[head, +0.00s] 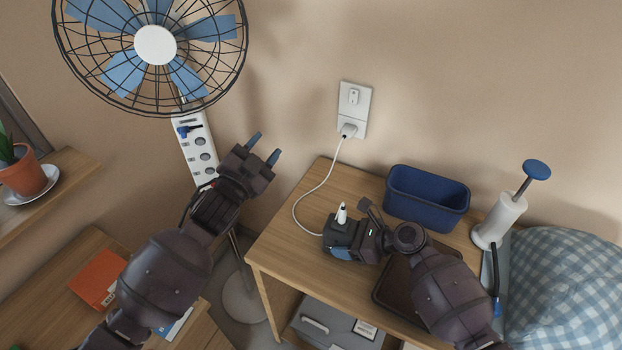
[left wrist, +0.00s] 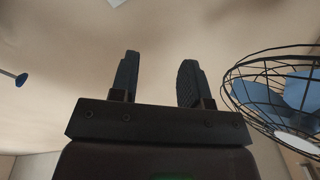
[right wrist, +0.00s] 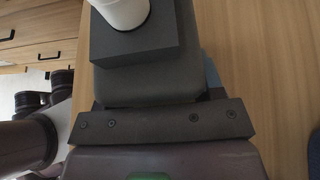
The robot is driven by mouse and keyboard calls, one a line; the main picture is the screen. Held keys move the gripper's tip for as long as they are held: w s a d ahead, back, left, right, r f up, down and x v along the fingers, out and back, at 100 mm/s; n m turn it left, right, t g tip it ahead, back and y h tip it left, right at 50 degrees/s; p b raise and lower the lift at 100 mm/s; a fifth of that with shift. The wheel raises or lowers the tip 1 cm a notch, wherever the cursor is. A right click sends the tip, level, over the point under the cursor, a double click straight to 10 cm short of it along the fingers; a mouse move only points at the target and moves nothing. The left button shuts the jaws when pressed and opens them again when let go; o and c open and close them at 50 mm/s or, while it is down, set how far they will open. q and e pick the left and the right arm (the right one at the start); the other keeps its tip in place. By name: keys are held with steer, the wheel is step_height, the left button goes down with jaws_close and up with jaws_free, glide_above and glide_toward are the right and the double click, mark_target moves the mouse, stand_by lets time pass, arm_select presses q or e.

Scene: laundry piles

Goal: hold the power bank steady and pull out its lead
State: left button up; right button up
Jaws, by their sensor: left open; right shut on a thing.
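The power bank (head: 338,229) appears as a dark block on the small wooden table, with a white upright piece (head: 342,213) on top. It fills the top of the right wrist view (right wrist: 135,48). My right gripper (head: 346,241) is shut on it; the fingers are mostly hidden. The white lead (head: 308,195) runs from a plug (head: 349,130) in the wall socket, loops down and ends at the block's left side; I cannot clearly see how it joins. My left gripper (head: 264,148) is open and empty, raised left of the table, fingers pointing up; they show in its wrist view (left wrist: 158,80).
A fan (head: 155,45) and a power strip (head: 196,150) are at the left. A checked cushion (head: 565,290) lies far right.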

arm_select(q)
steer(key=w+d+r+m+g+h, duration=0.1)
steer(key=d+r+m+g+h, duration=0.55)
steer(key=m, duration=0.75)
steer(key=d+r+m+g+h, duration=0.55)
steer(key=d+m, duration=0.25)
steer(key=m, duration=0.6)
steer(key=s+a+f+m+g+y, duration=0.2)
steer(key=f+m+g+y, duration=0.2)
steer(key=f+m, duration=0.4)
steer(key=s+a+f+m+g+y, duration=0.2)
steer(key=f+m+g+y, duration=0.2)
steer(key=f+m+y, duration=0.2)
step_height(320, 180, down, 3)
steer(key=m, duration=0.3)
steer(key=shift+s+r+m+g, duration=0.2)
steer(key=shift+s+m+g, duration=0.1)
steer(key=shift+s+g, duration=0.1)
glide_above(339, 236)
steer(key=w, duration=0.3)
steer(key=shift+w+a+f, duration=0.1)
steer(key=shift+a+f, duration=0.05)
steer(key=shift+f, duration=1.35)
steer(key=shift+a+f, duration=0.1)
steer(key=shift+f, duration=1.4)
